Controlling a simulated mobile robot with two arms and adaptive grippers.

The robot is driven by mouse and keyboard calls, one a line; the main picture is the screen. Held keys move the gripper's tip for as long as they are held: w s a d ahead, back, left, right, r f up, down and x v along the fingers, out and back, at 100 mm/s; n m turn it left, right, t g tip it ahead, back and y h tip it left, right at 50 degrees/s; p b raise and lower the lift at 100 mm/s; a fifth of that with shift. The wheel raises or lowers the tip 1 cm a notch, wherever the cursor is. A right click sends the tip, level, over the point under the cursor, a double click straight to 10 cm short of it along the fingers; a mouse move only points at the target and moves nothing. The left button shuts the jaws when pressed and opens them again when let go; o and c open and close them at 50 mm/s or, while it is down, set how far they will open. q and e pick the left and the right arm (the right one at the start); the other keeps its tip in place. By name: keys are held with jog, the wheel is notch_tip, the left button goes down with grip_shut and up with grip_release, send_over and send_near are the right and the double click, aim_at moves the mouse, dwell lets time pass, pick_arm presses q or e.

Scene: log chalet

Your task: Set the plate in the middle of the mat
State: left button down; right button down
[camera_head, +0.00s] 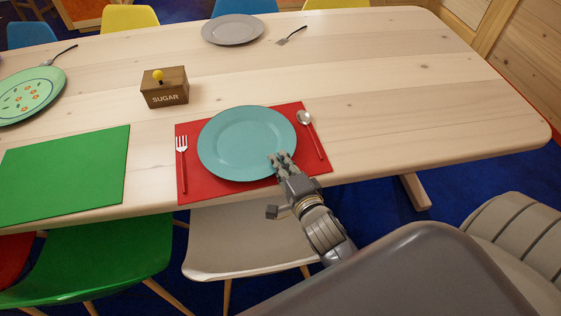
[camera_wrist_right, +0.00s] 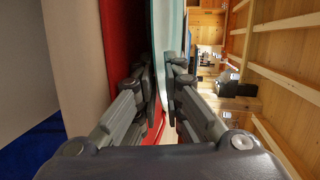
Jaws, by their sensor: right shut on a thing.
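A teal plate (camera_head: 245,140) is over the red mat (camera_head: 187,191) on the wooden table. A fork (camera_head: 181,155) lies on the mat to the left of the plate and a spoon (camera_head: 311,133) to the right. My right gripper (camera_head: 281,161) is shut on the plate's near right rim. In the right wrist view the plate's edge (camera_wrist_right: 184,45) runs between the fingers (camera_wrist_right: 162,85), with the red mat (camera_wrist_right: 125,40) beside it. I cannot tell whether the plate touches the mat. My left gripper is not in view.
A green mat (camera_head: 65,175) lies empty to the left. A sugar box (camera_head: 164,87) stands behind the red mat. A green patterned plate (camera_head: 30,95) and a grey plate (camera_head: 233,29) are farther off. The table's right side is clear. A pale chair (camera_head: 247,240) stands at the near edge.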

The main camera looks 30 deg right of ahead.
jog(key=shift+f, duration=0.2)
jog(key=shift+s+d+f+b, duration=0.15)
jog(key=shift+f+b, duration=0.25)
jog(key=shift+f, duration=0.2)
jog(key=c, duration=1.6)
grip_release()
jog(key=shift+s, duration=0.1)
jog(key=shift+c, duration=0.2)
jog(key=shift+s+d+f, duration=0.1)
jog(key=shift+s+f, duration=0.1)
jog(key=shift+f, duration=0.1)
jog(key=shift+s, duration=0.2)
jog(key=r+v, duration=0.1)
jog(key=v, duration=0.6)
jog(key=shift+r, duration=0.25)
jog(key=shift+s+d, duration=0.1)
